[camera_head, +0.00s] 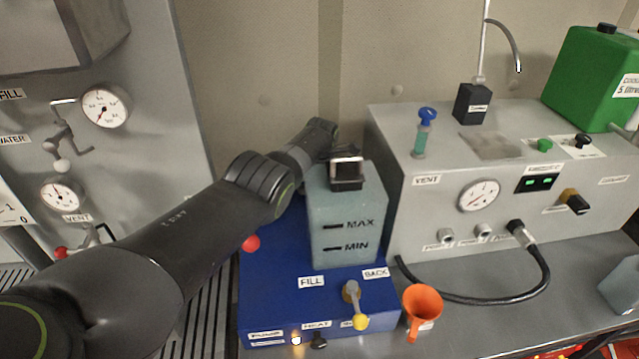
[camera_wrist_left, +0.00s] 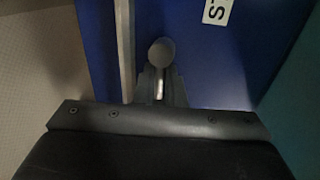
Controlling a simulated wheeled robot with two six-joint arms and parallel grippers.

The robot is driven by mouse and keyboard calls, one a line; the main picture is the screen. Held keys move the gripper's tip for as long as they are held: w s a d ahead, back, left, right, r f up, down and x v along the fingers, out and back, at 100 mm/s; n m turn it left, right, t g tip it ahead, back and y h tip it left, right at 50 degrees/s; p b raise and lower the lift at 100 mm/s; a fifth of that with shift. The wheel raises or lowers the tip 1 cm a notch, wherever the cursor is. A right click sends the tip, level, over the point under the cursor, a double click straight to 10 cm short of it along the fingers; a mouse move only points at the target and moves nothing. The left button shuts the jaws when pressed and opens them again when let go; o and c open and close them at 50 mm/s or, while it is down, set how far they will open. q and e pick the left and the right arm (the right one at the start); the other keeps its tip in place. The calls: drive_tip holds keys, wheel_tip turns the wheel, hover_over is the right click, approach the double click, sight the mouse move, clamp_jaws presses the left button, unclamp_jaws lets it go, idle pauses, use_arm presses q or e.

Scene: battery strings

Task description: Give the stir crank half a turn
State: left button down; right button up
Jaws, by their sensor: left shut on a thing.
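In the left wrist view, my left gripper (camera_wrist_left: 160,85) is shut on a slim grey crank handle with a round end (camera_wrist_left: 161,52). This is beside a blue surface (camera_wrist_left: 245,50) that carries a partly seen white label (camera_wrist_left: 216,10) reading "S". In the head view, my left arm reaches from the left to behind the grey-green tank (camera_head: 340,205) on the blue unit (camera_head: 275,300). The gripper and the crank are hidden there. The crank's full shape and angle cannot be told. My right gripper is not in view.
A yellow-tipped lever (camera_head: 357,305) and a red ball (camera_head: 250,243) are on the blue unit. An orange funnel (camera_head: 422,302) stands at its right. A grey console (camera_head: 400,200) with a black hose (camera_head: 480,300) stands further right. A gauge panel (camera_head: 150,120) is at left.

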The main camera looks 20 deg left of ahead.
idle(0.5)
use_arm(q)
drive_tip(key=c, duration=1.5)
unclamp_jaws()
drive_tip(key=shift+r, duration=0.1)
drive_tip(key=shift+r+p, duration=0.5)
drive_tip(key=shift+p, duration=0.25)
drive_tip(key=s+d+r+p, duration=0.1)
drive_tip(key=s+r+p, duration=0.2)
drive_tip(key=r, duration=1.3)
drive_tip(key=shift+d, duration=0.3)
